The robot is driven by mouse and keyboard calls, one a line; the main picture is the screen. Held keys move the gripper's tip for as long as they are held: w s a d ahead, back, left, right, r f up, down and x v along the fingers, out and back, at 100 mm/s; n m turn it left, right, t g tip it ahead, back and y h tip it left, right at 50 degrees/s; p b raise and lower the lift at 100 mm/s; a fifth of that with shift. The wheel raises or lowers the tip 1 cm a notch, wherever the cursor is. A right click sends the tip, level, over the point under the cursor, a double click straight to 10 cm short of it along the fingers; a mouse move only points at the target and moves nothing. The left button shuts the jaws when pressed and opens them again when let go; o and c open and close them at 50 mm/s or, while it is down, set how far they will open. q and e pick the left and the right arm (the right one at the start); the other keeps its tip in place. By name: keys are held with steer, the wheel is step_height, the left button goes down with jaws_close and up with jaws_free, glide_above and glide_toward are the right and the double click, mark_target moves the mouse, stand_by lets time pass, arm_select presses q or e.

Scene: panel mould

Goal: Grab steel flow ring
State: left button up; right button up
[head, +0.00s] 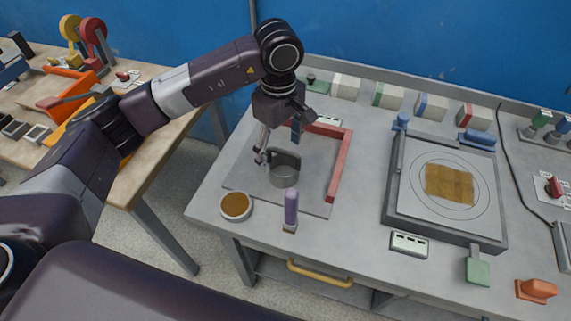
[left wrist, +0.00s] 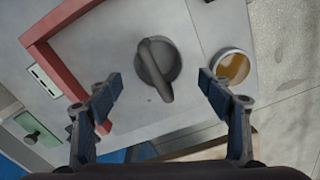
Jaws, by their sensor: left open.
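The steel flow ring (head: 283,176) is a short grey cylinder with a darker upright grip across its top. It stands on a grey plate (head: 243,176) at the table's left end. My left gripper (head: 279,148) is open and empty just above and behind the ring, pointing down. In the left wrist view the ring (left wrist: 150,58) is seen from above, its bar (left wrist: 157,75) running towards the gap between the open blue-padded fingers (left wrist: 160,92). The fingers look apart from the ring. My right gripper is not seen.
A red L-shaped rail (head: 339,168) borders the plate on the right and back. A round dish of brown material (head: 236,206) and a purple-handled tool (head: 291,208) stand in front. A square machine with a round marking (head: 409,200) stands to the right.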

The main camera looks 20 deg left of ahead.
mark_target(283, 165)
arm_select(q)
steer(key=f+p, duration=0.1)
steer(key=f, duration=0.1)
steer(key=shift+s+d+f+p, duration=0.2)
steer(key=shift+f+p, duration=0.15)
steer(key=shift+p, duration=0.05)
steer(key=f+p, duration=0.1)
steer(key=f, duration=0.2)
steer(key=shift+w+d+f, duration=0.1)
steer(key=shift+w+f, duration=0.1)
steer(key=shift+f, duration=0.1)
steer(key=c, duration=1.4)
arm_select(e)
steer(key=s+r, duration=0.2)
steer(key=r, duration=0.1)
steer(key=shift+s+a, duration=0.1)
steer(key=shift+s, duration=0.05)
